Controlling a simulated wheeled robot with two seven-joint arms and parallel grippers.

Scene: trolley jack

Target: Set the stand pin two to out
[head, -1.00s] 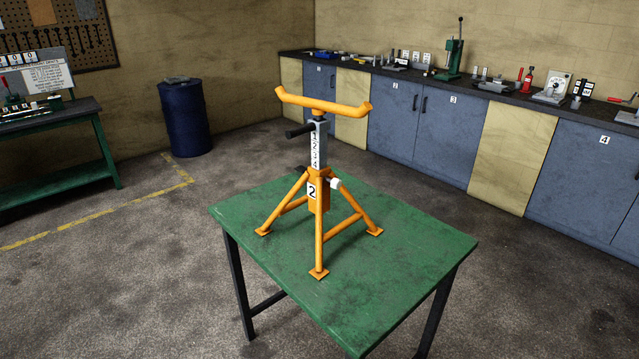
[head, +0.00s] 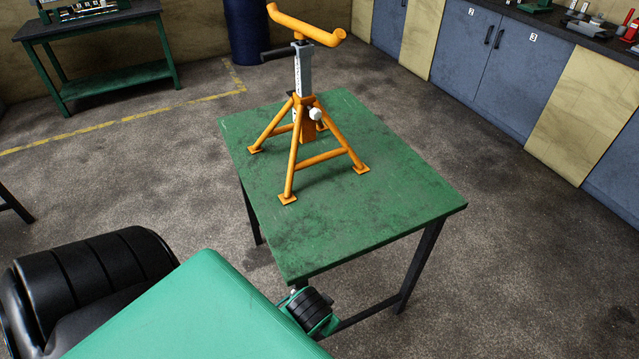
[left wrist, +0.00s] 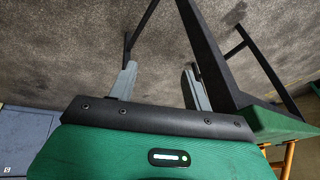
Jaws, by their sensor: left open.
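The orange stand (head: 307,134) stands upright on the green table, with splayed legs and a curved orange cradle (head: 305,27) on its grey post. A white knob (head: 316,113), which looks like the stand pin's end, sticks out of the orange collar on the side facing me; how deep the pin sits I cannot tell. A black handle (head: 278,53) juts left from the post's top. My left gripper (left wrist: 160,84) is open and empty in the left wrist view, over the floor beside the table. In the head view its fingers are hidden. My right gripper is not in view.
The green table (head: 400,193) has a bare front half. It also shows in the left wrist view (left wrist: 275,122), with its dark legs close to my left fingers. Blue cabinets (head: 505,62) line the right. A green workbench (head: 110,83) and a blue barrel (head: 247,32) stand behind.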

